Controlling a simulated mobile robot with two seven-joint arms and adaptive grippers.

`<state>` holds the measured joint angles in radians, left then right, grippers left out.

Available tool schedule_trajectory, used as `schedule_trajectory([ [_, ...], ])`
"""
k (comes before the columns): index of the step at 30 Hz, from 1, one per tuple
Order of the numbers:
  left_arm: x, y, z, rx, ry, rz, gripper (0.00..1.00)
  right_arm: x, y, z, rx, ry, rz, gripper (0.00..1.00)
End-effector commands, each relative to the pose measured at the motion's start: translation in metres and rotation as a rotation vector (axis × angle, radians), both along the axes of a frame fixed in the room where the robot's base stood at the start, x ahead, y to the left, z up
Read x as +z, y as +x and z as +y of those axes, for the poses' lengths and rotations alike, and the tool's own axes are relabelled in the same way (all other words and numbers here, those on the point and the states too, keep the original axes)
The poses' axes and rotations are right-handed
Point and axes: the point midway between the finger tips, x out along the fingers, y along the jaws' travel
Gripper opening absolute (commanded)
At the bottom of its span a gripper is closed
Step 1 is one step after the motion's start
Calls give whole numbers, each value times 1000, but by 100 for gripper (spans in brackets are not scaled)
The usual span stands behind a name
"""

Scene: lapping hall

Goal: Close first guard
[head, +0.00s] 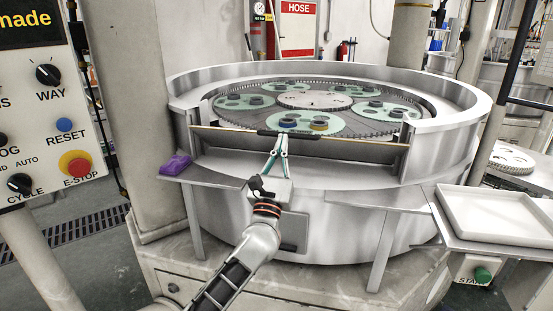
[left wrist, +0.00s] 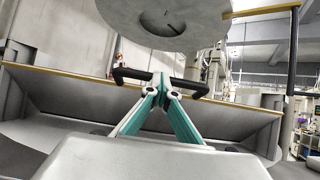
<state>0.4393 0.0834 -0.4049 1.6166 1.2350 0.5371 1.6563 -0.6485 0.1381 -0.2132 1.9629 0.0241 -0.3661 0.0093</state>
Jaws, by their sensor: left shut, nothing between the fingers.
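The guard (head: 345,151) is a grey panel across the front opening of the round lapping machine (head: 240,191). It has a thin gold edge and a black bar handle (head: 306,136). The guard (left wrist: 70,92) and its handle (left wrist: 126,74) also show in the left wrist view. My left gripper (head: 279,140) is shut and empty, its teal fingertips at the middle of the handle. In the left wrist view the fingertips (left wrist: 160,80) are together at the handle; I cannot tell if they touch it. I cannot tell whether the guard is latched. My right gripper is not in view.
Inside the machine lie a toothed ring and green carriers (head: 244,102) with dark parts. A purple cloth (head: 175,164) lies on the left ledge. An empty white tray (head: 500,213) stands at the right. A control panel (head: 50,110) is at the left.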

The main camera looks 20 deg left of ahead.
Motion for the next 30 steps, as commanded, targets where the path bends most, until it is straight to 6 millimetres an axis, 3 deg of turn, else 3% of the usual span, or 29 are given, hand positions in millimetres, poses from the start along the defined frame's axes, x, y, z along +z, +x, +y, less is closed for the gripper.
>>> schedule_trajectory([
  [1,20,10,1,1,-2,-13,0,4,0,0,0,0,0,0],
  [12,71,70,2,0,-2,-9,0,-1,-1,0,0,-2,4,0],
  [30,72,74,3,-1,-1,-5,0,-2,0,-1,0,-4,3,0],
])
